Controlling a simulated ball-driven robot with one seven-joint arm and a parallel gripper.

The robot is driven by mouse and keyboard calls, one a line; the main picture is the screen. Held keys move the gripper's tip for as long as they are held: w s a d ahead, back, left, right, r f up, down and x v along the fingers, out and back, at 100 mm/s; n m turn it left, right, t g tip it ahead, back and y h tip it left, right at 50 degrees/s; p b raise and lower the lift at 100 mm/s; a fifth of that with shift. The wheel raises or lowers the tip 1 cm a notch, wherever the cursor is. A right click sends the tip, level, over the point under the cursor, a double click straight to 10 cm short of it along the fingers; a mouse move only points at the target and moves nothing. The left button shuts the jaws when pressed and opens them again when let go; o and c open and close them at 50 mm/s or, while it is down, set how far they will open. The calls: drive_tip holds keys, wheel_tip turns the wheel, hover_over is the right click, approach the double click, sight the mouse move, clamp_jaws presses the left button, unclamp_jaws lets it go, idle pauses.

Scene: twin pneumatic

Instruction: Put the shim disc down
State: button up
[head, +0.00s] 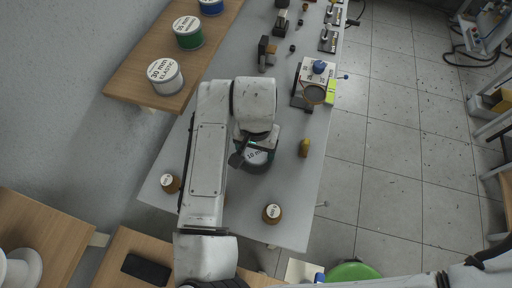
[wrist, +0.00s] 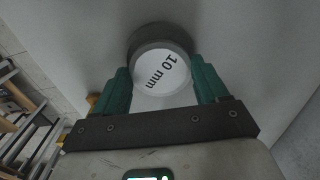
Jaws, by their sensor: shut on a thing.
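The shim disc (wrist: 162,68) is a dark, short cylinder with a white top lettered "10 mm". My gripper (wrist: 163,84) has its two green fingers shut on opposite sides of the disc. In the head view the disc (head: 258,158) shows partly under my gripper (head: 254,147), over the middle of the grey bench (head: 290,180). My arm hides part of the disc and the bench to its left. I cannot tell whether the disc touches the bench top.
A small yellow piece (head: 304,148) stands right of the disc. A fixture with a blue knob (head: 319,67) is further back. Labelled spools (head: 165,77) stand on a wooden shelf at left.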

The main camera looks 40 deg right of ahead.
sight(256, 154)
drive_tip(key=shift+f, duration=0.2)
drive_tip(key=shift+f, duration=0.1)
drive_tip(key=shift+f+b, duration=0.3)
drive_tip(key=shift+f, duration=0.05)
drive_tip(key=shift+f, duration=0.2)
drive_tip(key=o, duration=1.2)
drive_tip(key=shift+s+f, duration=0.1)
drive_tip(key=shift+f, duration=0.1)
wheel_tip(256, 154, up, 14)
drive_tip(key=shift+f, duration=0.15)
